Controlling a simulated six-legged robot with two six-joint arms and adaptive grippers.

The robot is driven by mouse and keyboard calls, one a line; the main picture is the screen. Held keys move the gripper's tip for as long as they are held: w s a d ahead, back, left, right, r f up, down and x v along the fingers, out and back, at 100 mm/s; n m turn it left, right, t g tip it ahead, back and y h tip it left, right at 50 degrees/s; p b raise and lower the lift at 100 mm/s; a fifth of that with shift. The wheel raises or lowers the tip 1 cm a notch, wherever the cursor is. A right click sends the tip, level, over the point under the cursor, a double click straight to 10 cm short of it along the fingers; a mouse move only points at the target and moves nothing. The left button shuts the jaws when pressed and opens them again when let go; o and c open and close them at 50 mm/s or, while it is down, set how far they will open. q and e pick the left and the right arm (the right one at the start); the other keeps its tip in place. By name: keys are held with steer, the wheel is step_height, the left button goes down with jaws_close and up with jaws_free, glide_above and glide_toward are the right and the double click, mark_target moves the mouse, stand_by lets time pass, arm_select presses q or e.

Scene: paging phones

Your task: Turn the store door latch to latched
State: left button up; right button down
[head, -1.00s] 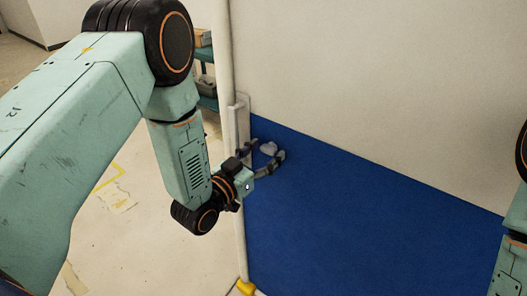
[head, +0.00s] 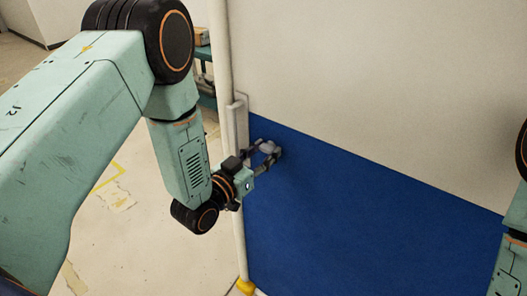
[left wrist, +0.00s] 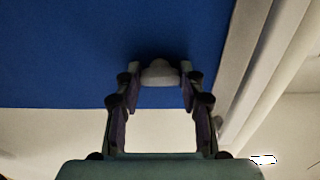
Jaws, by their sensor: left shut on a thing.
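The store door latch is a small pale grey knob (head: 267,147) on the blue lower panel of the door (head: 370,215), close to the door's left edge. It also shows in the left wrist view (left wrist: 159,73) between the fingertips. My left gripper (head: 268,153) is shut on the knob, with one finger on each side of it. The same gripper fills the middle of the left wrist view (left wrist: 158,80). I cannot tell from these frames which way the latch is turned. My right gripper is out of view; only part of the right arm shows at the right edge.
A white post (head: 228,80) runs upright along the door's left edge, with a yellow foot (head: 246,287) at the floor. A teal shelf with boxes (head: 206,60) stands behind it. The pale floor at the left is mostly open.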

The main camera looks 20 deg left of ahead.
arm_select(q)
steer(key=shift+n, duration=0.3)
steer(key=n+b, duration=0.1)
steer(key=n, duration=0.2)
steer(key=shift+r+n, duration=0.1)
steer(key=shift+n, duration=0.3)
steer(key=n, duration=0.4)
steer(key=shift+n, duration=0.3)
steer(key=n+b, duration=0.1)
steer(key=n, duration=0.3)
steer(key=shift+n, duration=2.5)
steer(key=o, duration=1.2)
steer(key=shift+a, duration=0.1)
steer(key=shift+c, duration=0.2)
